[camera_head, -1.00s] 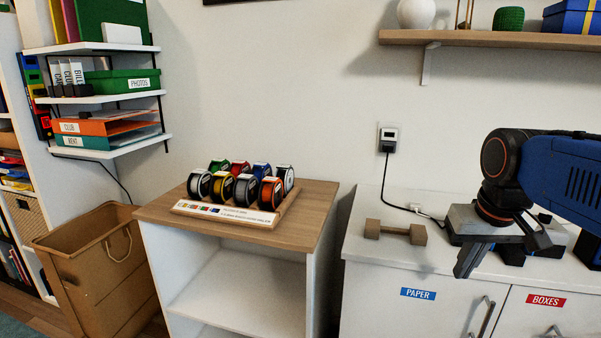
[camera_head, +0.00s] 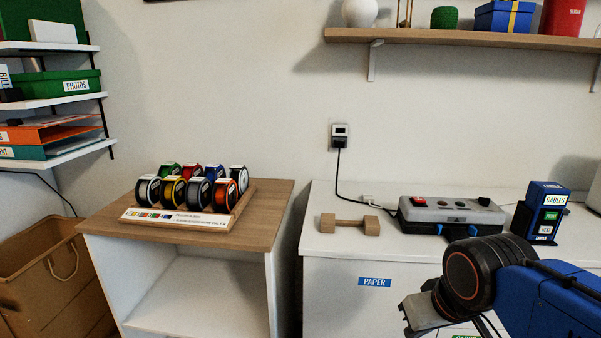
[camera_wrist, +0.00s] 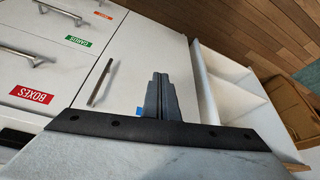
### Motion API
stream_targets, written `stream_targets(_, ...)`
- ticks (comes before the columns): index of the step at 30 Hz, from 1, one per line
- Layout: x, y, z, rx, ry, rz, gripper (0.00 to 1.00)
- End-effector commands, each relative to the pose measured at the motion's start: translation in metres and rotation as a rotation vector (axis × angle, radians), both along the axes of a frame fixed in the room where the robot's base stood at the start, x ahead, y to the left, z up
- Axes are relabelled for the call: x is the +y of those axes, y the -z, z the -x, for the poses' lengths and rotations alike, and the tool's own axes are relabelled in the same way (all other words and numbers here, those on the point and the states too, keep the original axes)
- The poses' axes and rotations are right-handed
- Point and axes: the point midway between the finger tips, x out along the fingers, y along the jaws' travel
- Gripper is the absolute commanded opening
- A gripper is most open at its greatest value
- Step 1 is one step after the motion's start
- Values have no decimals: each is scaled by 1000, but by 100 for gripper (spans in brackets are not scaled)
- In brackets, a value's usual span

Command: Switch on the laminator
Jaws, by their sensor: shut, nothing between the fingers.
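A grey box-shaped device (camera_head: 452,212) with a dark base stands on the white cabinet top; it appears to be the laminator. A red switch (camera_head: 418,200) is on its top left and a black knob (camera_head: 484,201) on its top right. Whether the switch is on or off cannot be told. My gripper (camera_head: 408,328) is in front of the cabinet, below and nearer than the device, apart from it. In the wrist view my gripper (camera_wrist: 158,76) is shut and empty, with the cabinet fronts behind it. The device is not visible there.
A wooden dumbbell-shaped object (camera_head: 349,223) lies left of the device, and a blue labelled holder (camera_head: 540,212) stands right. A black cord runs from the wall outlet (camera_head: 340,131) towards the device. A wooden shelf (camera_head: 450,39) hangs above. The spool rack (camera_head: 190,222) is further left.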

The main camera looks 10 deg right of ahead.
Motion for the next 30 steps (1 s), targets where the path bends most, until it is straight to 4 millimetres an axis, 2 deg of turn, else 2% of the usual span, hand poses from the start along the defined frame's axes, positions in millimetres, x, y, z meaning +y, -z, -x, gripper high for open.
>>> stream_targets(6,-1,-5,-3,2,3,0,0)
stream_targets(11,-5,-30,-21,14,21,0,0)
stream_targets(21,-28,-119,-90,61,88,-2,0)
stream_targets(30,-57,-187,-153,102,147,-8,0)
